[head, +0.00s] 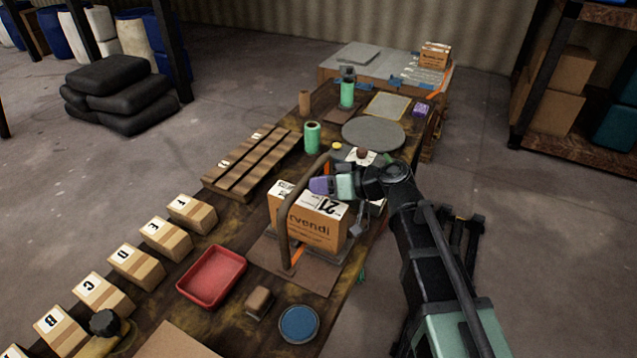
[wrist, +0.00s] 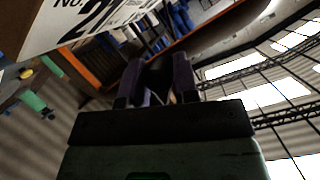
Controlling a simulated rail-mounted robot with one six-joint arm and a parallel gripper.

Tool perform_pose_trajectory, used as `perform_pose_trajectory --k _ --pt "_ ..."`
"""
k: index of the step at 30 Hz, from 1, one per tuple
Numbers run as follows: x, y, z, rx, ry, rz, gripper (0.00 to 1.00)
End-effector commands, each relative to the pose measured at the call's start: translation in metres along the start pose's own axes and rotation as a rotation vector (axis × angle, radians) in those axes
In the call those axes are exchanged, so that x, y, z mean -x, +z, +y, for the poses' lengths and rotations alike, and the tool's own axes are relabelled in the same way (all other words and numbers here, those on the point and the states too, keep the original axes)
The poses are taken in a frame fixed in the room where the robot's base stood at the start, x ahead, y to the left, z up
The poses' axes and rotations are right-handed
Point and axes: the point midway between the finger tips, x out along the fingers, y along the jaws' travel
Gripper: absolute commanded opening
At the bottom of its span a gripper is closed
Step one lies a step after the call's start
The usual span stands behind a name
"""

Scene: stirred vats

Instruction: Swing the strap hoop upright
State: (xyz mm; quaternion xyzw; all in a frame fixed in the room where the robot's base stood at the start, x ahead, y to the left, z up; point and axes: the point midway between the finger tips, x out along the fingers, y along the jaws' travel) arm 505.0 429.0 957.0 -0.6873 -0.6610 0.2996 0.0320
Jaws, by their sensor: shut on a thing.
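The strap hoop (head: 283,232) is a brown bar that rises at the near side of a carton marked 21 (head: 318,226) and bends back along the carton's left. It stands raised, but I cannot tell whether it is fully upright. The carton sits on a flat base plate (head: 268,252) on the bench. My gripper (head: 313,185) reaches in from the right above the carton, its purple fingers shut on the hoop's upper bar. In the wrist view my gripper (wrist: 158,80) has a dark brownish piece between its fingers, and the carton's label (wrist: 75,20) is close at upper left.
A red tray (head: 212,275), a small brown block (head: 258,303) and a blue disc (head: 299,323) lie in front. Lettered cartons (head: 165,238) line the left edge. A slatted pallet (head: 250,165), green cylinder (head: 312,137) and grey round plate (head: 373,134) are behind.

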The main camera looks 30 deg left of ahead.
Motion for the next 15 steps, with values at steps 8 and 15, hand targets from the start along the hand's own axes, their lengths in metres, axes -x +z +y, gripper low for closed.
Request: perform_pose_trajectory --k 8,15 --pt "0.0013 0.0021 0.0013 0.001 0.005 -0.005 0.00" --pt "0.0008 0.0014 0.0009 0.000 0.004 -0.003 0.51"
